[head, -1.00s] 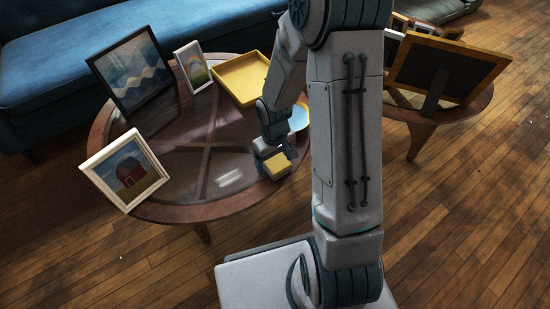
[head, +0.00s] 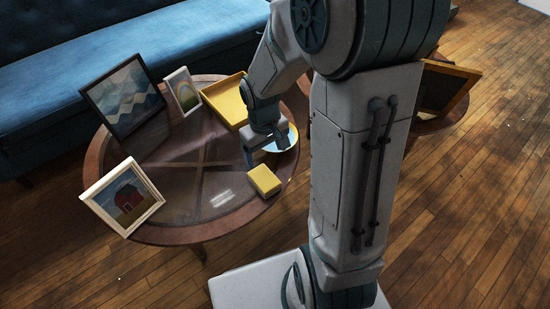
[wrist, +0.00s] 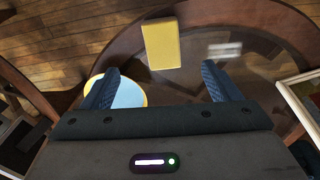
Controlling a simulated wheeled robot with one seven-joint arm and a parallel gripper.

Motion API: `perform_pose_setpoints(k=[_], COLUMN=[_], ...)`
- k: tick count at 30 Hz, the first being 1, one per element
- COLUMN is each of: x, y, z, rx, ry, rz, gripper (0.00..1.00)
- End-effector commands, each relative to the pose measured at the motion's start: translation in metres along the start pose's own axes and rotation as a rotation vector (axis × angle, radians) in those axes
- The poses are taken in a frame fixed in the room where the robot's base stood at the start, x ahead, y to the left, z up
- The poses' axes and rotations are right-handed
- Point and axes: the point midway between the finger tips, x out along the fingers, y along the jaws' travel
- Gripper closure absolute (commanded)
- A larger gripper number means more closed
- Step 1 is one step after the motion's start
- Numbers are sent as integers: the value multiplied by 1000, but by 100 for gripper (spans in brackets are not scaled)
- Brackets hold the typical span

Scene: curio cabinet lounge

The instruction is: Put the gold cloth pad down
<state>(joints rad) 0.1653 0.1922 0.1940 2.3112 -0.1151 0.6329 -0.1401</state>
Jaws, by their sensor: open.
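The gold cloth pad (head: 264,180) is a small yellow block lying on the round glass-topped table (head: 181,235), near its front right edge. In the wrist view the pad (wrist: 161,44) lies beyond the fingertips, apart from them. My gripper (head: 266,150) is above the table behind the pad, and its lower part is partly hidden. In the wrist view my gripper (wrist: 160,80) is open with nothing between its fingers.
A yellow tray (head: 224,100) and a light blue round plate (head: 284,138) are on the table. Picture frames stand at its left: dark (head: 124,97), white (head: 182,92) and pale wood (head: 122,198). A second table stands right, partly hidden by my arm.

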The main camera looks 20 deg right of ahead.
Motion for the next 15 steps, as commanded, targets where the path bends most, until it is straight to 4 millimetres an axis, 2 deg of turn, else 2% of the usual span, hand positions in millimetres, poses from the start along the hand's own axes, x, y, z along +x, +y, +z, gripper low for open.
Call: perform_pose_setpoints(k=[1,6,10,15], x=[-16,-60,-84,-102], y=[-2,-11,-19,-29], z=[9,44,72,98], rx=[20,108,170,224], ry=[14,42,66,87], rz=[13,27,16,-9], gripper=[17,17,17,17])
